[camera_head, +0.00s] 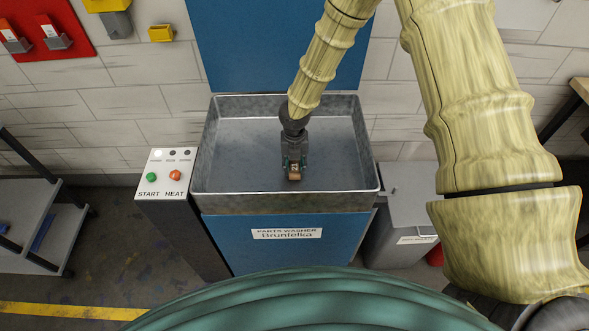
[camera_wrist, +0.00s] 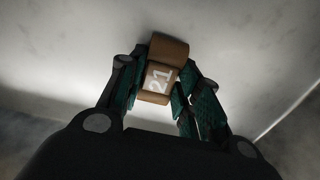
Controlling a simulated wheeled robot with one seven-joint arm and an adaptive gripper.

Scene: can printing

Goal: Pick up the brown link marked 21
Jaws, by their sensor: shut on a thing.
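The brown link (camera_wrist: 160,77) marked 21 in white shows in the wrist view, between the green-padded fingers of my gripper (camera_wrist: 158,88). My gripper is shut on it, with a pad on each side. In the head view the brown link (camera_head: 294,173) is small at the tip of my gripper (camera_head: 294,164). They are inside the grey metal basin of the parts washer (camera_head: 285,202). I cannot tell whether the link touches the basin floor.
The basin walls surround my gripper, and the rest of the basin looks empty. A control panel (camera_head: 166,173) with START and HEAT buttons stands to the left. A grey bin (camera_head: 403,215) stands to the right. A grey shelf cart (camera_head: 45,235) is at far left.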

